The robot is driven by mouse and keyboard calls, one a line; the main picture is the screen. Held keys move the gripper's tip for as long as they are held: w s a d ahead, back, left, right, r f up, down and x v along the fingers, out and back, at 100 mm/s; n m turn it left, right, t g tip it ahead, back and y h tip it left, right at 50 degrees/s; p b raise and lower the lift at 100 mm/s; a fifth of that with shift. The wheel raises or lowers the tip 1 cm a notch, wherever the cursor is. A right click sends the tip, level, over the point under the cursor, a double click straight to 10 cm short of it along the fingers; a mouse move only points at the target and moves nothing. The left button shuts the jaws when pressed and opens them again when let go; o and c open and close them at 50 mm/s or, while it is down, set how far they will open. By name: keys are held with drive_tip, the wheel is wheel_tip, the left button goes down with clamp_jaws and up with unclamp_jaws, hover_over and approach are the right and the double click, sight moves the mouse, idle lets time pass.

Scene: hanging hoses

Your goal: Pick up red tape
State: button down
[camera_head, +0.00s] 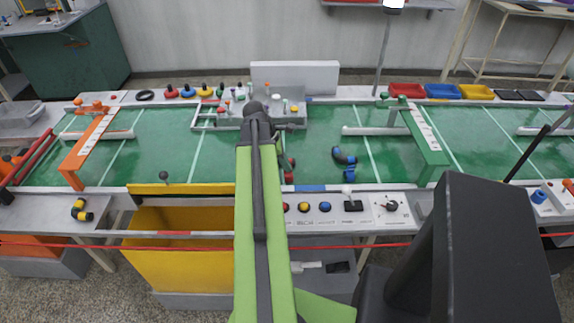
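A small red roll-like piece (170,92) with a dark knob on top sits on the back ledge, left of the middle, first in a row with blue, yellow and green ones. It is the likeliest red tape, but it is too small to be sure. My green and black arm rises from the bottom middle to a dark joint near the back ledge, right of the red piece and apart from it. I cannot make out my gripper's fingers; the arm hides the area behind it. Nothing visible of mine touches the red piece.
A black ring (145,95) lies left of the red piece. A grey fixture block (285,118) stands right of the row. An orange bracket (90,150) crosses the green table (200,160) at left. A yellow bin (180,260) and a red bar (140,247) are in front.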

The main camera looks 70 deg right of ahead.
drive_tip(key=r+p, duration=0.4)
drive_tip(key=r, duration=0.1)
drive_tip(key=shift+s+a+p, duration=0.15)
drive_tip(key=shift+s+p, duration=0.15)
drive_tip(key=shift+s, duration=0.1)
drive_tip(key=s+a+r+p, duration=0.1)
drive_tip(key=s+r+p, duration=0.4)
drive_tip(key=s, duration=0.5)
drive_tip(key=shift+s+a+r+p, duration=0.25)
drive_tip(key=shift+a+r+p, duration=0.05)
drive_tip(key=shift+a+r, duration=0.05)
drive_tip(key=c, duration=2.2)
unclamp_jaws()
